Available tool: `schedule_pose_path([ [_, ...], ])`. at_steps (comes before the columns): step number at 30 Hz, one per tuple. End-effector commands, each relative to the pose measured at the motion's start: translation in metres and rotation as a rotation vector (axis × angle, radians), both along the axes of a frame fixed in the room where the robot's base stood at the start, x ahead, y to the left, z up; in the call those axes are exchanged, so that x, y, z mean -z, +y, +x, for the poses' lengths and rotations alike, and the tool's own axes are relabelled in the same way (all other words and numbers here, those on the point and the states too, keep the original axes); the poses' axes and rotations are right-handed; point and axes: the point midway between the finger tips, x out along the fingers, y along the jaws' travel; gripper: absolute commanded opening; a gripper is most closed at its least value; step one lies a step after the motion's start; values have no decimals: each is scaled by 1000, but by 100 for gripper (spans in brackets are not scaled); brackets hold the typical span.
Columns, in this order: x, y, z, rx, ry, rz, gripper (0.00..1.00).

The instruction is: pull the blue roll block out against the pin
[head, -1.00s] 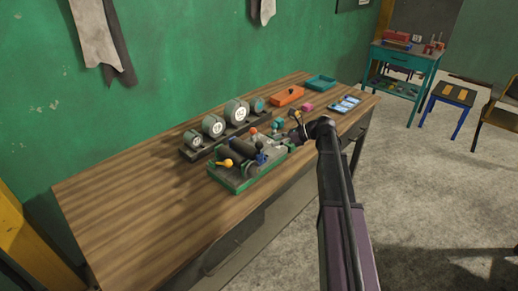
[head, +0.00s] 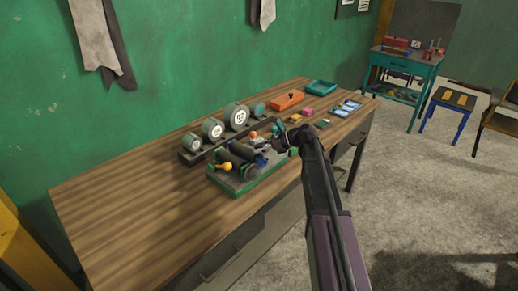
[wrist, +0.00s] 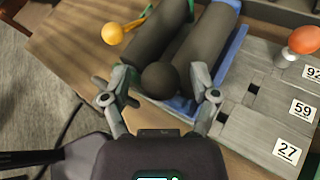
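The blue roll block (wrist: 208,70) shows in the wrist view as blue edges around and beneath the ends of two dark rollers (wrist: 182,52). A dark round knob (wrist: 160,79) stands in front of it, between my fingers. In the head view my gripper (head: 277,147) is at the right end of the roller fixture (head: 243,190), and the blue block is mostly hidden there. I cannot make out the pin.
An orange ball handle (wrist: 112,34) is at upper left in the wrist view. A red-orange knob (wrist: 303,40) and plates numbered 92, 59 and 27 (wrist: 287,151) lie right. Round gauges (head: 236,117) stand behind the fixture. The table's left part is clear.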

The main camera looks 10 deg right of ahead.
Motion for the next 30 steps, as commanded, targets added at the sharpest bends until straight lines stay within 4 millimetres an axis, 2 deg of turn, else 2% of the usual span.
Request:
schedule_pose_path([
  [1, 0, 0, 0, 0, 0, 0, 51],
  [6, 0, 0, 0, 0, 0, 0, 1],
  [13, 0, -3, 3, 0, 0, 0, 0],
  [24, 0, -40, 32, 1, -1, -1, 0],
  [30, 0, -43, 32, 0, -1, 0, 0],
])
